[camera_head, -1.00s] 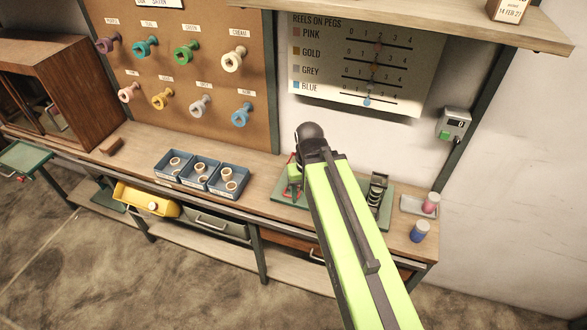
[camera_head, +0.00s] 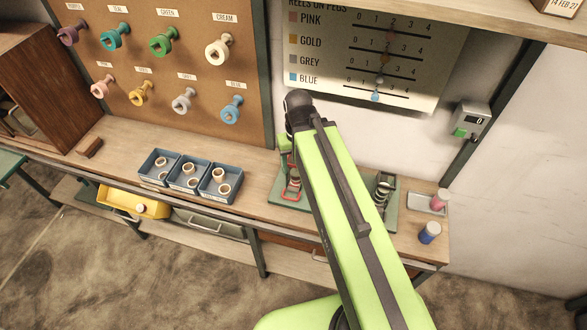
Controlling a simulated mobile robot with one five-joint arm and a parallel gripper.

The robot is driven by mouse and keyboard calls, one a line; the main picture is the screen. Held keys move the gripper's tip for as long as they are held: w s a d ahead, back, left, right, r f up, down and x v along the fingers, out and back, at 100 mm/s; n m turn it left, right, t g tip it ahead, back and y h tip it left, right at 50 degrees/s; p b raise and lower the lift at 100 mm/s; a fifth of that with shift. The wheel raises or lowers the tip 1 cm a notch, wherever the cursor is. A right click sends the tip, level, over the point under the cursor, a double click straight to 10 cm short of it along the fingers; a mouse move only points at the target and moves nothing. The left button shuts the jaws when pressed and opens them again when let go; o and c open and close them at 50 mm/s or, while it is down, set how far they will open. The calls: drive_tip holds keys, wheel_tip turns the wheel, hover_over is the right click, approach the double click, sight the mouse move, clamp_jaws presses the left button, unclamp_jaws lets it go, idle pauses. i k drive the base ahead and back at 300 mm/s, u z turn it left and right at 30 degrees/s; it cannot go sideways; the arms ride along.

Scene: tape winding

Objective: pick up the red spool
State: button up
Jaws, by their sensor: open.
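A reddish-pink spool (camera_head: 440,199) stands at the grey tray (camera_head: 423,205) near the right end of the bench. My lime-green arm reaches up the middle of the view to a dark joint, left of both spools. My gripper does not show clearly; the arm hides what is beyond that joint. I see nothing held.
A green base (camera_head: 277,194) with upright metal parts lies partly behind my arm. Blue bins (camera_head: 218,190) with cream spools stand left of it. Coloured spools hang on the pegboard (camera_head: 185,65). A shelf (camera_head: 500,24) overhangs the upper right. Bare bench lies between bins and pegboard.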

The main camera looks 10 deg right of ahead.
sight(142, 208)
drive_tip(key=k, duration=0.6)
drive_tip(key=u, duration=2.2)
drive_tip(key=k, duration=0.6)
drive_tip(key=z, duration=1.15)
drive_tip(key=i, duration=0.8)
drive_tip(key=u, duration=0.45)
drive_tip(key=i, duration=0.55)
drive_tip(key=u, duration=0.1)
